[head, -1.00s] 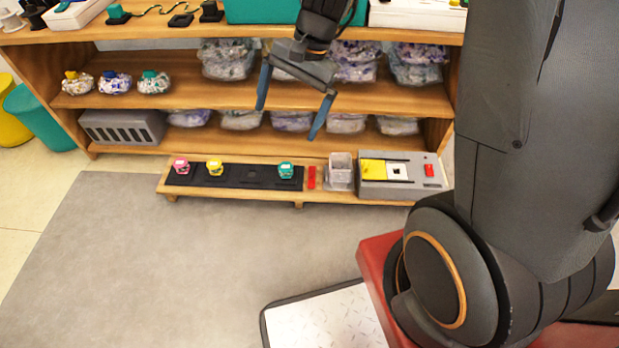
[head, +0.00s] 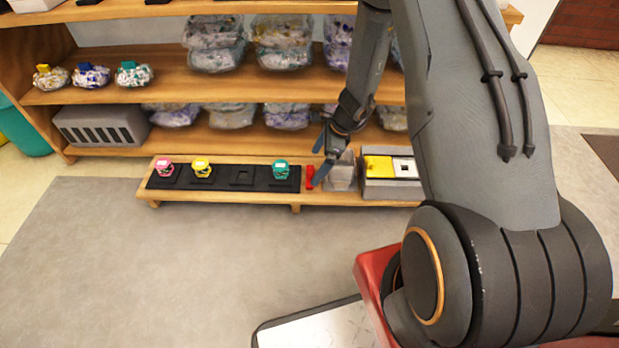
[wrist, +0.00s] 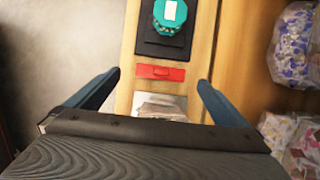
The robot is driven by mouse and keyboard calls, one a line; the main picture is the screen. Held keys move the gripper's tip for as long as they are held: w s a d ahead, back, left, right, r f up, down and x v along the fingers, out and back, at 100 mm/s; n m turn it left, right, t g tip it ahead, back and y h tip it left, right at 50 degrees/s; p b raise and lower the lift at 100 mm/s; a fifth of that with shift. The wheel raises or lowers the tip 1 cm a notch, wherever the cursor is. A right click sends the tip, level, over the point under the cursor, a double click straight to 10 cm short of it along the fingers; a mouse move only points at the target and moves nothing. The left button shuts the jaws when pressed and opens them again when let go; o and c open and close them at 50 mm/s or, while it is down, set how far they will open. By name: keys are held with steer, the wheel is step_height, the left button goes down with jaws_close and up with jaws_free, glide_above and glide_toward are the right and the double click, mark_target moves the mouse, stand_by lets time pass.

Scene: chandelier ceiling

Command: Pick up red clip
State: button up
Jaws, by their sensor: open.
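The red clip (head: 310,176) is a small flat red piece on the low wooden bench, between the black tray and the clear box. In the wrist view the red clip (wrist: 160,72) lies crosswise on the wood, ahead of and between the fingertips. My gripper (head: 322,158) is over the bench at the clip's right side. In the wrist view my gripper (wrist: 158,80) is open, its two blue-grey fingers spread wider than the clip, with nothing between them. Whether a finger touches the clip cannot be told.
A black tray (head: 222,178) with pink, yellow and teal-topped pieces is left of the clip. A clear box (head: 342,174) and a grey-yellow device (head: 390,180) stand on its right. Shelves with bagged items (head: 286,117) rise behind. The grey floor mat (head: 200,250) in front is clear.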

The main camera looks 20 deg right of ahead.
mark_target(310, 171)
steer(key=shift+b+x, duration=1.8)
steer(key=shift+x, duration=1.05)
steer(key=shift+w+a+r, duration=0.1)
steer(key=shift+a+r, duration=0.05)
steer(key=shift+c, duration=0.4)
steer(key=c, duration=1)
